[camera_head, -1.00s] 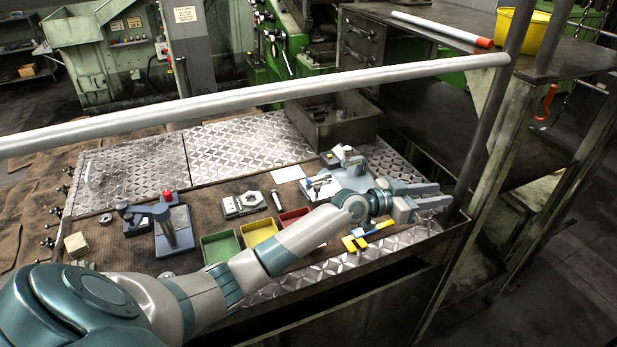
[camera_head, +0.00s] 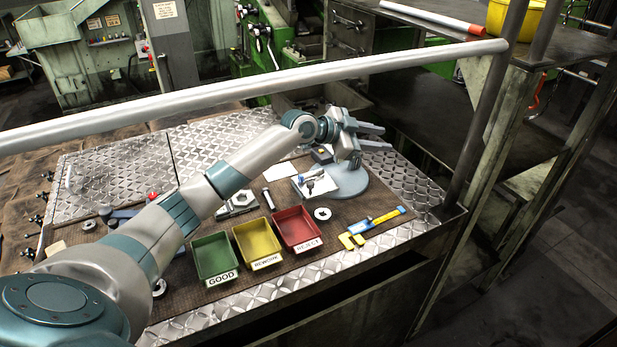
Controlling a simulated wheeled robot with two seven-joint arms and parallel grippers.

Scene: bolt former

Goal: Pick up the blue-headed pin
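My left gripper (camera_head: 378,137) is beyond and to the right of the pin, above the far part of the table. Its two fingers point right and are apart, with nothing seen between them. My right gripper is not in view.
A round grey base (camera_head: 351,181) stands beside the pad. Green (camera_head: 214,257), yellow (camera_head: 257,242) and red (camera_head: 297,228) trays stand in front. A blue and yellow caliper (camera_head: 372,226) lies to the right. A long rail (camera_head: 250,93) crosses the view above the table.

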